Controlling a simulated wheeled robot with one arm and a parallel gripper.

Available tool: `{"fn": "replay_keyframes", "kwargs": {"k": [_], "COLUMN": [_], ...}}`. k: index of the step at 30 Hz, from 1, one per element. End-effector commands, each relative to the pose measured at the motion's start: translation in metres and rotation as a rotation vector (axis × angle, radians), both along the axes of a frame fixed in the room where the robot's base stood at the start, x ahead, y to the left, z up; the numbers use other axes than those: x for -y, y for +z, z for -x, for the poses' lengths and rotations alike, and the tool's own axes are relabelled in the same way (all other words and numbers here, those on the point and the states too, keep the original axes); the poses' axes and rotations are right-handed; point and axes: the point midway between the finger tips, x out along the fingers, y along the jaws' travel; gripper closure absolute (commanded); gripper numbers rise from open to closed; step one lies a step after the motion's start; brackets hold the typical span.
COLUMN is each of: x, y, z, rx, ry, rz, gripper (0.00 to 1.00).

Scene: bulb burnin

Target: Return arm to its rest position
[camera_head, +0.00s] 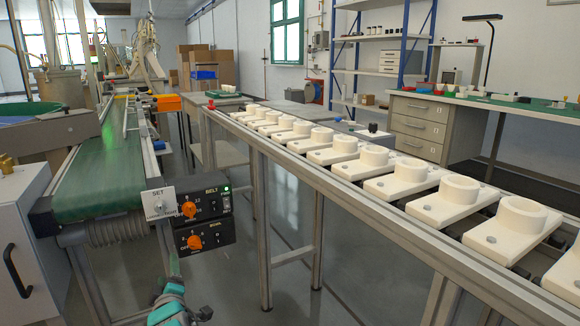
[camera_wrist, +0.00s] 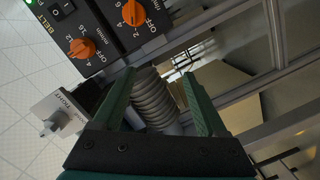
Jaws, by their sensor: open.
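My gripper (camera_wrist: 158,82) shows in the wrist view with its two green fingers apart and nothing between them. Beyond the fingers are a ribbed grey hose (camera_wrist: 155,100) and the control boxes with orange knobs. In the head view, a teal and grey part of my arm shows at the bottom edge, below the control box (camera_head: 207,238) and in front of the conveyor's end. The fingertips cannot be made out clearly there.
A green belt conveyor (camera_head: 103,175) runs along the left. A rail line with several white socket blocks (camera_head: 447,200) runs along the right. Bare floor (camera_head: 225,290) lies between them. A grey cabinet (camera_head: 22,250) stands at the left edge. Shelves and a workbench are behind.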

Motion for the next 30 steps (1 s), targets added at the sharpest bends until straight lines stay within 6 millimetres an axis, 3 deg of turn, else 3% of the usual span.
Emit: {"fn": "replay_keyframes", "kwargs": {"k": [8,13,16,20,23,27,30], "x": [0.080,0.159,0.218,0.285,0.329,0.376,0.400], "y": [0.009,0.012,0.013,0.013,0.014,0.017,0.023], "z": [-0.027,-0.032,-0.020,0.016,0.055,0.123,0.177], "rx": [-0.174,-0.357,-0.507,-0.711,-0.864,-1.071,-1.213], "ry": [-0.157,-0.310,-0.427,-0.571,-0.673,-0.804,-0.888], "rz": [-0.033,-0.080,-0.129,-0.200,-0.253,-0.321,-0.359], "gripper": [0.25,0.25,0.25,0.25,0.25,0.25,0.25]}}
